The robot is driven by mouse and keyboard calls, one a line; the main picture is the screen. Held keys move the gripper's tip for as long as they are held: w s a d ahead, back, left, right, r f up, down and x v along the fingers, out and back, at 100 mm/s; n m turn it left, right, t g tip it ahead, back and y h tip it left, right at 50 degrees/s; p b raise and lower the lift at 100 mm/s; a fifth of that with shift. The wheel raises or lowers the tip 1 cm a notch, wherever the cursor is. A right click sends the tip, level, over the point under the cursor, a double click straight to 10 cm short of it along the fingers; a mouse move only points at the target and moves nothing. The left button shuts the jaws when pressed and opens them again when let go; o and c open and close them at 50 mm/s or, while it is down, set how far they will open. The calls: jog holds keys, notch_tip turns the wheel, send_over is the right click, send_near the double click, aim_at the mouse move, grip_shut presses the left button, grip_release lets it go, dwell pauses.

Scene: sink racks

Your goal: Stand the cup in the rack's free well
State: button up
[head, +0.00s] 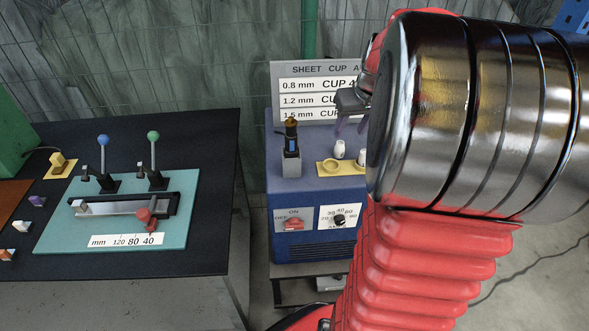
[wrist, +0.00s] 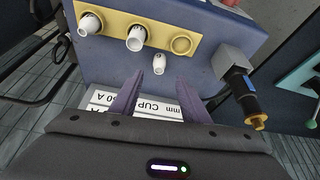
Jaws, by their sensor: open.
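A small white cup (wrist: 158,66) stands off the rack, on the blue cabinet top; it also shows in the head view (head: 338,149). The yellow rack (wrist: 112,22) lies beside it. Its free well (wrist: 181,45) is an empty ring at the rack's right end in the wrist view, and at the left in the head view (head: 331,166). Two larger white cups sit in the other wells, one in the middle (wrist: 136,38) and one at the far end (wrist: 89,23). My gripper (wrist: 161,82) is open and empty, its purple fingers pointing toward the small cup, apart from it.
A torch (head: 291,150) stands upright near the free well. A chart sign (head: 310,80) rises behind the rack. The cabinet front has a red switch (head: 293,223) and a dial (head: 339,219). At left, a dark bench holds a teal lever board (head: 60,230).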

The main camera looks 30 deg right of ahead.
jog(key=a+r+n, duration=0.1)
jog(key=a+r, duration=0.2)
jog(key=a, duration=0.9)
jog(key=s+a+n, duration=0.1)
jog(key=s+a, duration=0.3)
jog(key=a, duration=0.3)
jog(key=s+a+n+t+y, duration=0.1)
jog(key=s+a, duration=0.3)
jog(key=a, duration=0.3)
jog(key=s+a+n, duration=0.1)
jog(key=s+a, duration=0.3)
jog(key=a, duration=0.4)
jog(key=shift+s+r+y, duration=0.15)
jog(key=shift+s+y, duration=0.15)
jog(key=shift+y, duration=0.1)
jog(key=shift+o, duration=0.5)
